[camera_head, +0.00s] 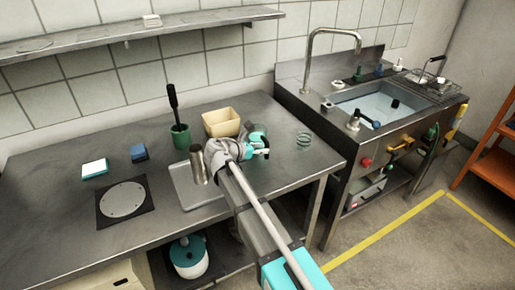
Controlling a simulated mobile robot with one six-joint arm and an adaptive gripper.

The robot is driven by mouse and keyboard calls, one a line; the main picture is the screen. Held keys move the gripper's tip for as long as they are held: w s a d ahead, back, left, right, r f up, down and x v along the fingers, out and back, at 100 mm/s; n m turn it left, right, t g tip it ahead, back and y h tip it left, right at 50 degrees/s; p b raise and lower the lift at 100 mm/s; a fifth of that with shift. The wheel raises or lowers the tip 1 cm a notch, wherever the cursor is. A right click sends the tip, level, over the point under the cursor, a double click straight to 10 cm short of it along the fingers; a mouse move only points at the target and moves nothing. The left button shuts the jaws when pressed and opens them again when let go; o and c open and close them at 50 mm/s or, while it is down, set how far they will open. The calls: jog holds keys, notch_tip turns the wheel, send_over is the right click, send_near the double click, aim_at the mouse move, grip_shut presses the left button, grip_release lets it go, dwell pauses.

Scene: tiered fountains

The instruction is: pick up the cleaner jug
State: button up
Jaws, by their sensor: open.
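The fingers are small in view and partly hidden by my wrist. I see nothing held between them.
The steel table (62,232) carries a tray (197,196), metal cup (198,165), green pot with brush (180,136), cream tub (221,121) and wire coil (304,139). A sink unit (317,104) stands right. Open floor (420,255) lies lower right.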

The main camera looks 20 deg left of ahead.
jog(key=shift+b+x, duration=0.6)
jog(key=shift+x, duration=1.2)
jog(key=shift+f, duration=0.1)
grip_shut()
